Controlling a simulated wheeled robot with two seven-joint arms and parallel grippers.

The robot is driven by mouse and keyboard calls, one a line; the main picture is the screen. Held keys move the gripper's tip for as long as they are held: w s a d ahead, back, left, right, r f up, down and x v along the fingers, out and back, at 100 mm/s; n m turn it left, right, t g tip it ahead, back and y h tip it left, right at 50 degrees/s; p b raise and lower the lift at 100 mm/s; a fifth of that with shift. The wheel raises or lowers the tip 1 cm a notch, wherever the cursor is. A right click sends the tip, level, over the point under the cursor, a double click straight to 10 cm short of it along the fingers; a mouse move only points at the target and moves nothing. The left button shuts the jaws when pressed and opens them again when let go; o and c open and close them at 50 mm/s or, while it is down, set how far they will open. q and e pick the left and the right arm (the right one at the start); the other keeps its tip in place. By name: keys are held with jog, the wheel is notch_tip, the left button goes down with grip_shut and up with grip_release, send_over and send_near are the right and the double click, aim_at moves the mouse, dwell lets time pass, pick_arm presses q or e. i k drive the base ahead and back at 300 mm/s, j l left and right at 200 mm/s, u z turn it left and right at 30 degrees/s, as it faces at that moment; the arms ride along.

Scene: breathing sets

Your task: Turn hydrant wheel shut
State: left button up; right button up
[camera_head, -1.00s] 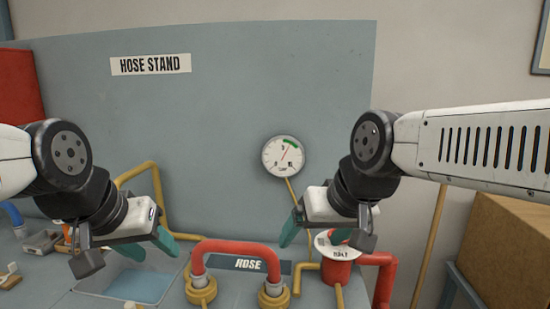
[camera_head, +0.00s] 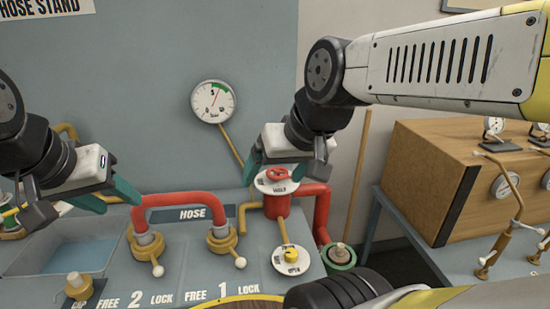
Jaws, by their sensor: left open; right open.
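A red wheel (camera_head: 277,174) sits on a white lettered disc on top of a red standpipe (camera_head: 276,205), right of centre. My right gripper (camera_head: 288,170) is open over the disc, its fingers on either side of the wheel; I cannot tell if they touch it. A smaller yellow knob (camera_head: 291,254) sits on a white disc marked OPEN in front of the standpipe. My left gripper (camera_head: 82,205) is open and empty at the left, above the blue-lined basin.
A red hose (camera_head: 180,199) arches between two brass couplings with levers (camera_head: 148,246), (camera_head: 222,240). A round gauge (camera_head: 213,101) is on the back panel. A green-based fitting (camera_head: 340,255) stands right of the knob. A brown box (camera_head: 430,180) and gauges are on a table at right.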

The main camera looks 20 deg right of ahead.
aim_at(277, 171)
jog(key=z, duration=0.7)
jog(key=l+z, duration=0.15)
jog(key=l, duration=0.3)
jog(key=i+l+z, duration=0.15)
jog(key=l, duration=0.25)
